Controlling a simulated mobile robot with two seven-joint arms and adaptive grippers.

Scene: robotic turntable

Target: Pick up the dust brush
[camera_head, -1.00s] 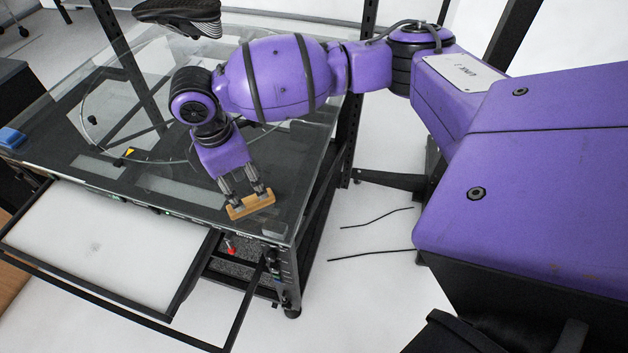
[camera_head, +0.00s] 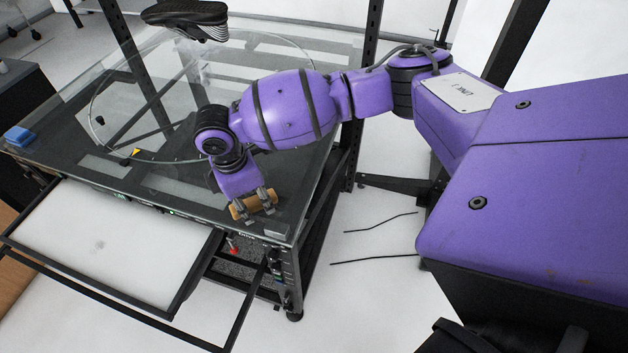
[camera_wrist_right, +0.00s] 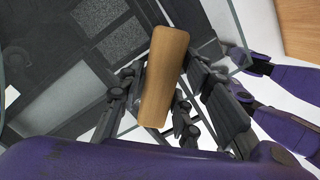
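The dust brush (camera_head: 254,206) shows as a light brown wooden block at the near right corner of the glass-topped table. In the right wrist view its wooden body (camera_wrist_right: 165,78) stands between the dark fingers. My right gripper (camera_head: 254,201) is down at the brush, with fingers on either side of it; it also shows in the right wrist view (camera_wrist_right: 166,82). The fingers lie very close to the wood, but whether they press on it cannot be told. The brush's underside is hidden. My left gripper is not in view.
The table (camera_head: 62,148) has a clear glass top, with a black shoe (camera_head: 190,15) at the back and a blue object (camera_head: 18,136) at the left corner. An open drawer-like frame with a white panel (camera_head: 105,243) juts out in front. Dark posts rise behind.

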